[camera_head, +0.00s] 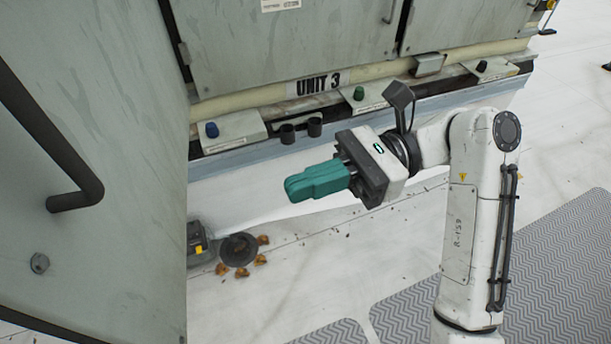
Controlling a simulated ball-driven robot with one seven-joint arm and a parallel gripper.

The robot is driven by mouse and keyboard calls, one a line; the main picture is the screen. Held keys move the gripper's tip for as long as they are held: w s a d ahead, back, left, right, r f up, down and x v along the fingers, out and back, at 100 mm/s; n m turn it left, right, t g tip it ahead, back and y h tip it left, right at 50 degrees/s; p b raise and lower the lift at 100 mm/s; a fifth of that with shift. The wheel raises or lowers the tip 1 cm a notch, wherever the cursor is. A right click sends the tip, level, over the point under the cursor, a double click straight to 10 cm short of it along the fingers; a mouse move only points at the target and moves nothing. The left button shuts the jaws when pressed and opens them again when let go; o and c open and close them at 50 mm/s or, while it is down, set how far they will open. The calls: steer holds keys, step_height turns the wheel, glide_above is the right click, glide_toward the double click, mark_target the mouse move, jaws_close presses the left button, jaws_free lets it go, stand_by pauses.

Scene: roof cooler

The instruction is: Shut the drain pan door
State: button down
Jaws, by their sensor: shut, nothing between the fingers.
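A large grey-green door (100,170) with a black bar handle (75,150) fills the left side of the view. It stands swung out from the cabinet toward me, and I take it as the drain pan door. Its left and lower parts run out of the picture. My gripper (290,190) has teal fingers that are shut and empty. It points left toward the door's right edge, with a clear gap between them in the picture. The opening behind the door is hidden.
The cabinet (290,45) marked UNIT 3 stands behind, with a ledge of blue, green and black knobs. Below are a round dark drain (239,248), several brown leaves (242,272) and a dark fitting (197,240). Grey mats (545,260) lie at lower right. Pale floor between is open.

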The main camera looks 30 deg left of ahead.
steer(key=p+x, duration=0.1)
steer(key=x, duration=0.9)
steer(key=shift+s+a, duration=0.2)
steer(key=shift+s+a, duration=0.1)
